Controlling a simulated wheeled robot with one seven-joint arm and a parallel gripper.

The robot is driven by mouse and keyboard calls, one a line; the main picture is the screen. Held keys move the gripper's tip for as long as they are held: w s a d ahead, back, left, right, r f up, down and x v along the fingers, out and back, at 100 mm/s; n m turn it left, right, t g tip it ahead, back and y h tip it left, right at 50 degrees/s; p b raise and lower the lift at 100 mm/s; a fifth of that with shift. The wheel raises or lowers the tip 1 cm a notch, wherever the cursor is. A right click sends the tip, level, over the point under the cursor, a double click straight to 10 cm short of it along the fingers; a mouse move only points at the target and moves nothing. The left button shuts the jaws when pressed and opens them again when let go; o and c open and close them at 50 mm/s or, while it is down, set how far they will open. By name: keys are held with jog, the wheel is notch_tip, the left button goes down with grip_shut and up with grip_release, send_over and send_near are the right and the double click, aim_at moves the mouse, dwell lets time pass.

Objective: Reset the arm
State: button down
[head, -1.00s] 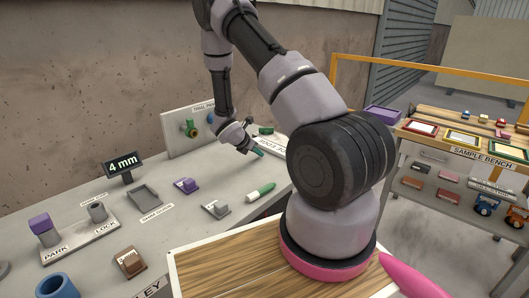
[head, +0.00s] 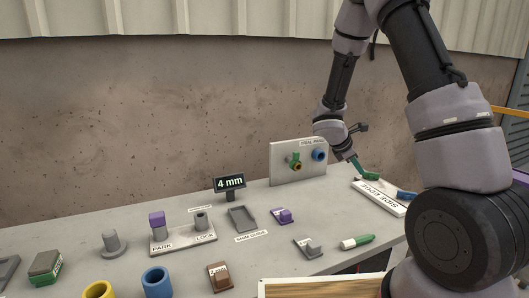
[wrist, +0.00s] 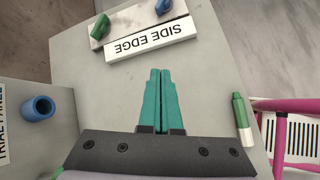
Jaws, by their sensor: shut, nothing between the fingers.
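My gripper (head: 357,165) hangs over the right part of the stone slab, beside the SIDE EDGE block. In the wrist view its two teal fingers (wrist: 159,98) are pressed together with nothing between them. They point toward the white SIDE EDGE block (wrist: 151,38), with a gap of bare slab visible between in that view. My arm reaches from the right side of the head view, bent high, then down to the gripper. It covers part of the slab's right end.
The grey slab (head: 195,270) carries a trial panel (head: 283,174), a 4 mm display (head: 229,183), a PARK/LOCK base (head: 183,240), a grey tray (head: 241,218) and a green-white marker (head: 357,241). Blue (head: 157,283) and yellow (head: 99,290) rings stand in front. A wall is behind.

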jog(key=s+a+r+m+t+y, duration=0.1)
jog(key=s+a+r+m+y, duration=0.2)
jog(key=s+r+m, duration=0.4)
jog(key=s+a+r+m+t+y, duration=0.1)
jog(key=s+a+r+m+y, duration=0.2)
jog(key=s+r+m, duration=0.4)
jog(key=s+a+r+m+t+y, duration=0.2)
jog(key=s+a+r+m+y, duration=0.2)
jog(key=s+r+m, duration=0.3)
jog(key=s+r, duration=0.4)
jog(key=r, duration=0.3)
jog(key=shift+m, duration=0.4)
